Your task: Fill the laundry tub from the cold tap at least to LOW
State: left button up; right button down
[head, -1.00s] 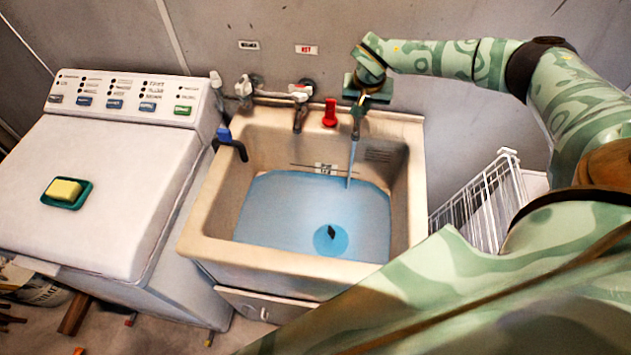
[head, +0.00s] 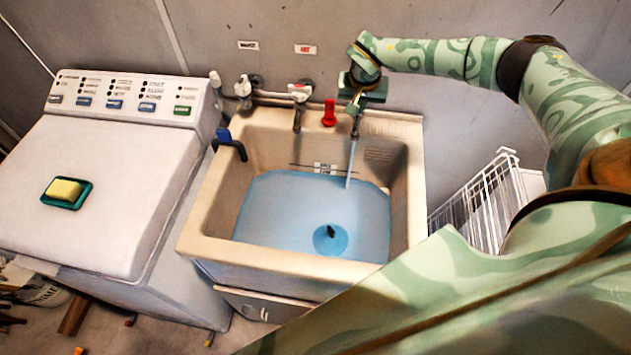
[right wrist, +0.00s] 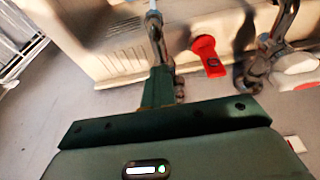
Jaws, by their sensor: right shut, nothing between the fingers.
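The beige laundry tub (head: 212,215) holds blue water (head: 285,210), which covers its floor. A stream (head: 350,165) runs from the right-hand tap spout (head: 356,130) into the water. A small mark plate (head: 325,168) is on the tub's back wall just above the waterline; its lettering is too small to read. My right gripper (head: 354,104) is shut and empty at this tap, hiding its handle. In the right wrist view, the shut fingers (right wrist: 160,88) are close to the spout; contact is unclear. My left gripper is out of view.
A hot tap (head: 299,95) under the HOT label and a red fitting (head: 329,112) stand left of the running tap. A washer (head: 100,190) with a soap dish (head: 66,204) is left of the tub. A white wire rack (head: 480,205) stands on the right.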

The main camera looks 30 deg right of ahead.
jog(key=shift+w+r, duration=0.2)
jog(key=shift+w, duration=0.1)
jog(key=shift+w+a+r, duration=0.15)
jog(key=shift+w+r, duration=0.1)
jog(key=shift+w, duration=0.2)
jog(key=shift+w+a+f, duration=0.1)
jog(key=shift+w+a, duration=0.05)
jog(key=shift+w, duration=0.3)
jog(key=d+p+v, duration=0.1)
jog(key=p+v, duration=0.5)
jog(key=p, duration=0.1)
jog(key=shift+r, duration=0.35)
jog(key=shift+a, duration=0.1)
jog(key=shift+f, duration=0.1)
